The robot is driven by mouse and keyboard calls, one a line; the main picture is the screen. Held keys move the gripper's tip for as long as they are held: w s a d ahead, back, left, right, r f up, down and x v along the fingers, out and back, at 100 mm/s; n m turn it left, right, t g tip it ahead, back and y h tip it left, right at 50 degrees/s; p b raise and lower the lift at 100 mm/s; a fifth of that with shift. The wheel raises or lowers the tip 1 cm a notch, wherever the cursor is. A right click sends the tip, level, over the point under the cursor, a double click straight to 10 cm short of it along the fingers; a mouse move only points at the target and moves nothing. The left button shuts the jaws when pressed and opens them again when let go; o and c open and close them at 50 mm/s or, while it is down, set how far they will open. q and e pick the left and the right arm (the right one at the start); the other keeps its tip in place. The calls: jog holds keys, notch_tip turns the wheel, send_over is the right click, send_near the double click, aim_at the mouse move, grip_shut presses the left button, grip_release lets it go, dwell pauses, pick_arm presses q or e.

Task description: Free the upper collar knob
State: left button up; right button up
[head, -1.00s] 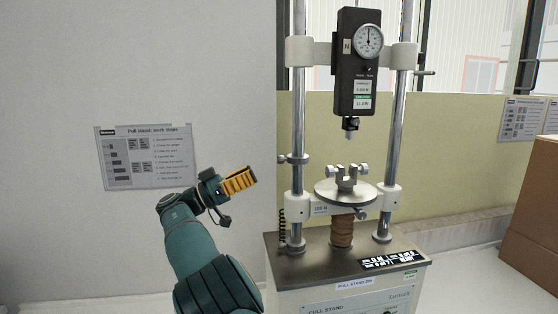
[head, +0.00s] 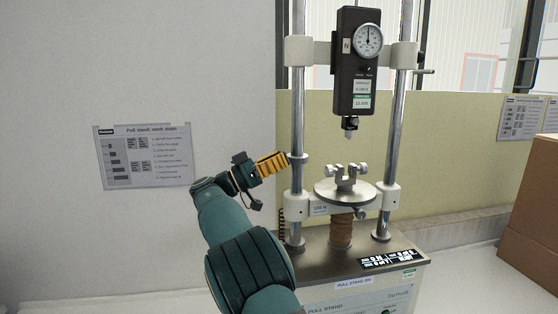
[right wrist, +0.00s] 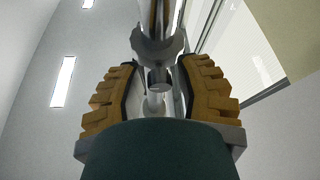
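The upper collar (head: 298,158) is a small grey ring on the left column of the pull stand, above the white lower crosshead. In the right wrist view the collar (right wrist: 160,48) is a forked-looking grey part around the column, with its pale knob (right wrist: 154,103) pointing toward my palm. My right gripper (head: 282,161) reaches the collar from the left, yellow pads at the knob's side. In the wrist view the right gripper (right wrist: 158,75) is open, with the knob between its fingers and gaps on both sides. The knob is hidden by the fingers in the head view. My left gripper is out of view.
The force gauge (head: 358,62) hangs between the columns above a round table (head: 345,191) with a clamp. A lower collar (head: 295,241) sits at the left column's foot. A cardboard box (head: 530,200) stands at the right. Left of the stand is free room before the wall.

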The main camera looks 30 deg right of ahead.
grip_shut()
